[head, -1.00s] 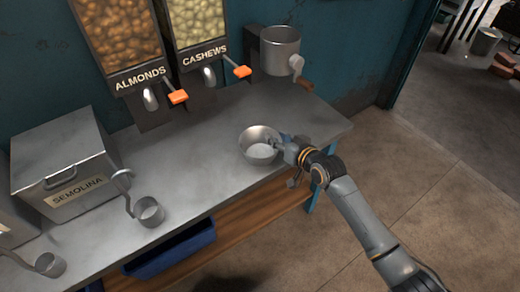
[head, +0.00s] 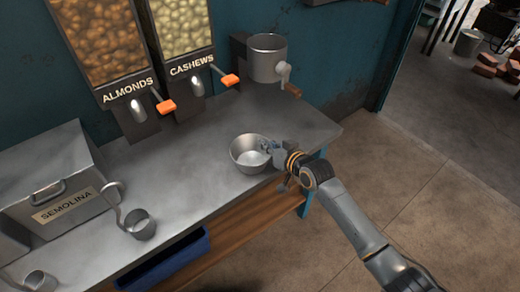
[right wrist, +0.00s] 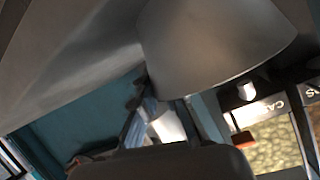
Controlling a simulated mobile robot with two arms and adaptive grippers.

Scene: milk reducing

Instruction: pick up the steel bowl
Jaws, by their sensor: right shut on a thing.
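The steel bowl (head: 238,156) is at the right part of the metal counter, below the cashews dispenser, and looks upright. My right gripper (head: 268,148) is shut on the right side of its rim, with the arm coming in from the lower right. In the right wrist view the bowl's smooth outer wall (right wrist: 215,45) fills the upper middle, close to the gripper. I cannot tell whether the bowl's base touches the counter. My left gripper is not in view.
The metal counter (head: 190,185) is clear around the bowl. Almonds (head: 100,45) and cashews (head: 183,30) dispensers and a cranked metal canister (head: 266,62) hang on the wall behind. A semolina bin (head: 50,180) and a scoop (head: 140,225) are at the left. A blue crate (head: 165,265) sits below.

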